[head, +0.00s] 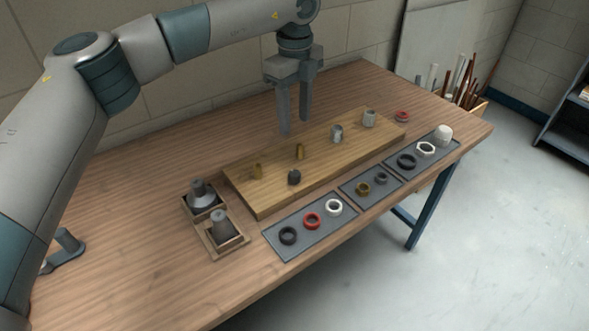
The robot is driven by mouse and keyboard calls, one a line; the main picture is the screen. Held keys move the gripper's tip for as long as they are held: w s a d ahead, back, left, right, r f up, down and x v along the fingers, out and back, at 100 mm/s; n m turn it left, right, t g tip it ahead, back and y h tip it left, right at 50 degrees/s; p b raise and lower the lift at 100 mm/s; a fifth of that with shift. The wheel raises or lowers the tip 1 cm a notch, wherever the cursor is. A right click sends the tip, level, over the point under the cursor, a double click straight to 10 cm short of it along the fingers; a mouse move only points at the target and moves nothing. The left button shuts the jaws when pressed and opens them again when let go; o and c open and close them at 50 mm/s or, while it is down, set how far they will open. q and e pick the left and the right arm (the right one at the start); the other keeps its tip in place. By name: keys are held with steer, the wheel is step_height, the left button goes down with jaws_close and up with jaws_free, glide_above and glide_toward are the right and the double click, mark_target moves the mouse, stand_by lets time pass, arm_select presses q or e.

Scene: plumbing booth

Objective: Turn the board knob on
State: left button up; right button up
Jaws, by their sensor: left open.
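The wooden board (240,194) lies on the workbench with several fittings on it. A small dark knob-like piece (294,177) sits near the board's front edge; I cannot tell which way it is turned. Two brass stubs (299,151) and two grey metal cylinders (337,133) stand along the board. My left gripper (296,124) points down above the board's back edge, open and empty, apart from the fittings. My right gripper is not in view.
Grey trays (323,234) with rings and nuts line the bench's front edge. Two small wooden holders (217,254) with grey fittings stand left of the board. A grey bracket-like thing (68,240) is at the far left. The bench (130,200) is clear between.

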arm_select(q)
steer(key=p, duration=0.3)
glide_above(295, 173)
step_height(295, 173, down, 9)
steer(key=shift+r, duration=0.15)
step_height(295, 173, down, 7)
steer(key=shift+r+p, duration=0.15)
steer(key=shift+p, duration=0.9)
steer(key=shift+f, duration=0.85)
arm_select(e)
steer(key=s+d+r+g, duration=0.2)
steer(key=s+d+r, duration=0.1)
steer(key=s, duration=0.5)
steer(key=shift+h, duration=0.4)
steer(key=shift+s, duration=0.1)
arm_select(q)
steer(key=c, duration=1)
